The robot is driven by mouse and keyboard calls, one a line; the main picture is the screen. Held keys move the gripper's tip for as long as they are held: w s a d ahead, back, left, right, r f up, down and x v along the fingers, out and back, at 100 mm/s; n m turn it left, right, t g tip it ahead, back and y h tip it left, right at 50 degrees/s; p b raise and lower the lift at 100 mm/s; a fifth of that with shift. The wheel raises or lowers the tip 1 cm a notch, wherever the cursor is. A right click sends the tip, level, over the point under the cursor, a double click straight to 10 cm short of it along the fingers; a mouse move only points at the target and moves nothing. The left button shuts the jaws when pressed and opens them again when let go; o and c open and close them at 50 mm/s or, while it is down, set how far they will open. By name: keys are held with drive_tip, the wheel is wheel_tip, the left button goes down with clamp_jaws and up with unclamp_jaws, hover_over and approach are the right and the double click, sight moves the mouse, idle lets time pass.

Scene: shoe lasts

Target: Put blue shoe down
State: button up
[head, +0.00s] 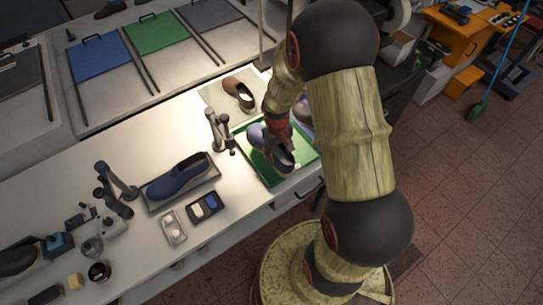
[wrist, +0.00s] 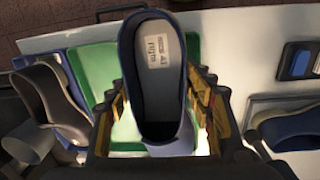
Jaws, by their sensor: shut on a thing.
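My gripper (head: 277,140) is shut on a blue shoe (head: 284,161), which it holds over the green tray (head: 307,154). In the wrist view the shoe (wrist: 158,80) sits between the two fingers, its opening and a pale insole label reading "right" facing the camera. The green tray (wrist: 97,72) shows behind it. I cannot tell whether the shoe touches the tray. Another blue shoe (head: 180,178) lies on a grey tray to the left; part of it shows at the wrist view's right (wrist: 292,130).
A brown shoe (head: 230,85) lies on a pale mat behind the green tray. A grey jointed stand (head: 216,130) rises close to the tray's left. A black tray (head: 203,208) with small pieces lies near the table's front. A bluish-grey rounded thing (head: 254,134) is beside my gripper.

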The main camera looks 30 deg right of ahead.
drive_tip(key=w+f, duration=0.2)
drive_tip(key=f, duration=0.1)
drive_tip(key=w+f, duration=0.3)
drive_tip(key=shift+w+d, duration=0.1)
drive_tip(key=shift+w, duration=0.1)
drive_tip(key=f, duration=0.3)
drive_tip(key=shift+w+f, duration=0.15)
drive_tip(key=shift+w, duration=0.05)
drive_tip(key=o, duration=1.5)
drive_tip(key=shift+s+f, duration=0.1)
